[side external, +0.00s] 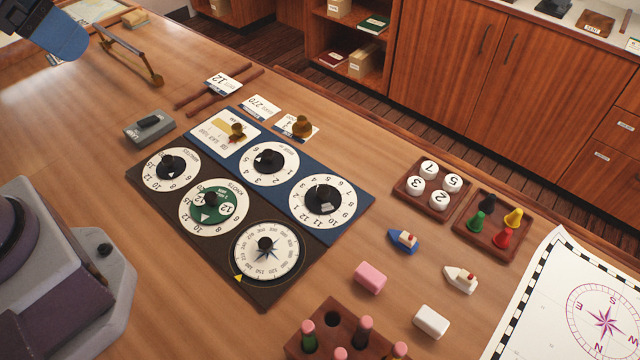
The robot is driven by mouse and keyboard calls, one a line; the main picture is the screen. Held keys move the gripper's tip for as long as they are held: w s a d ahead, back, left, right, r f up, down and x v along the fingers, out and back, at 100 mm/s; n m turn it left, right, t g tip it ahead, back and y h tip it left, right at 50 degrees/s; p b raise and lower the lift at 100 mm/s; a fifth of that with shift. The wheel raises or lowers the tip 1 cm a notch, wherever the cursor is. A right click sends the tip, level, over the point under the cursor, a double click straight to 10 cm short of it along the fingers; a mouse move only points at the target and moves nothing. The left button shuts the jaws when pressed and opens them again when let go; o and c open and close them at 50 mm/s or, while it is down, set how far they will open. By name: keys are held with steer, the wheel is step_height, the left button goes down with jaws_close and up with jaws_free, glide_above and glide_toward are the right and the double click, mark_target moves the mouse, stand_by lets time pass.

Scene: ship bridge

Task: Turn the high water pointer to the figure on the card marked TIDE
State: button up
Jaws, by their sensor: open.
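A blue panel (290,183) holds two white dials with black knobs. The upper dial (282,176) has low numerals and its white pointer mark lies left of the hub. The lower dial (344,212) has numerals up to 12 and its white mark lies below the hub. I cannot read which one is the high water pointer. A blue-ended part of my arm shows at top left; my gripper's fingers are not visible.
A dark panel (205,245) with more dials adjoins the blue one. Cards reading 12 (222,84) and 270 (261,106) lie beyond. Peg trays, toy boats and blocks stand right; a chart (570,300) covers the right edge.

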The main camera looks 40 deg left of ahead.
steer(key=shift+c, duration=0.2)
steer(key=shift+a, duration=0.1)
steer(key=c, duration=0.4)
steer(key=w+f+g, duration=0.1)
steer(key=f, duration=0.1)
steer(key=w+f+g, duration=0.1)
steer(key=f, duration=0.1)
steer(key=w+f+g, duration=0.1)
steer(key=shift+w+a+f+y, duration=0.1)
steer(key=shift+w+f+y, duration=0.2)
steer(key=shift+f+y, duration=0.1)
steer(key=m+h, duration=0.5)
steer(key=m, duration=0.8)
glide_toward(322, 189)
steer(key=shift+g, duration=0.3)
steer(key=x, duration=0.8)
steer(key=shift+w+f, duration=0.2)
steer(key=shift+w, duration=0.1)
